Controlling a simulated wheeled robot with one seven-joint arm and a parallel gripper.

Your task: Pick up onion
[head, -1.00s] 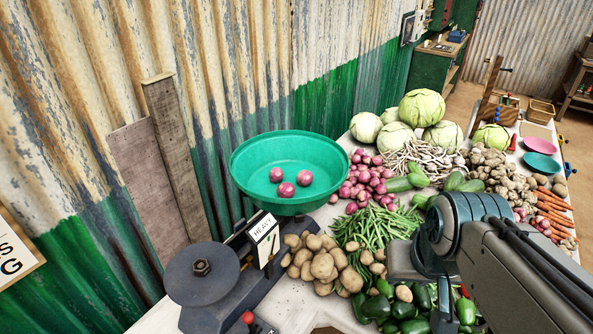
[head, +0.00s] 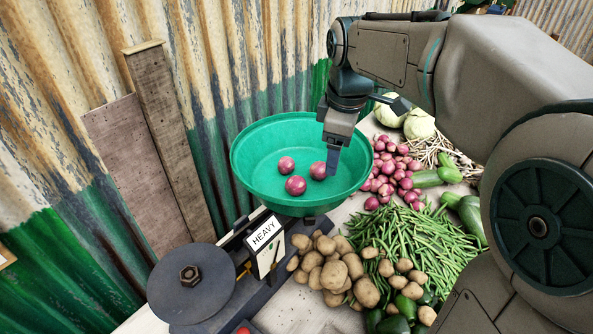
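Three red-purple onions lie in the green bowl (head: 252,183) on the scale: a back left onion (head: 286,165), a front onion (head: 295,186) and a right onion (head: 318,170). A pile of similar onions (head: 384,186) lies on the table to the right of the bowl. My gripper (head: 332,169) points down over the right side of the bowl, its tip beside the right onion in the picture. I cannot tell whether it touches that onion. Only one finger shows clearly, so its opening is hidden. Nothing is visibly held.
The scale's dark round plate (head: 190,281) and a "HEAVY" sign (head: 265,240) stand front left. Potatoes (head: 330,270), green beans (head: 415,240), cucumbers (head: 468,212) and cabbages (head: 419,124) crowd the table. A corrugated wall (head: 240,60) rises close behind the bowl.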

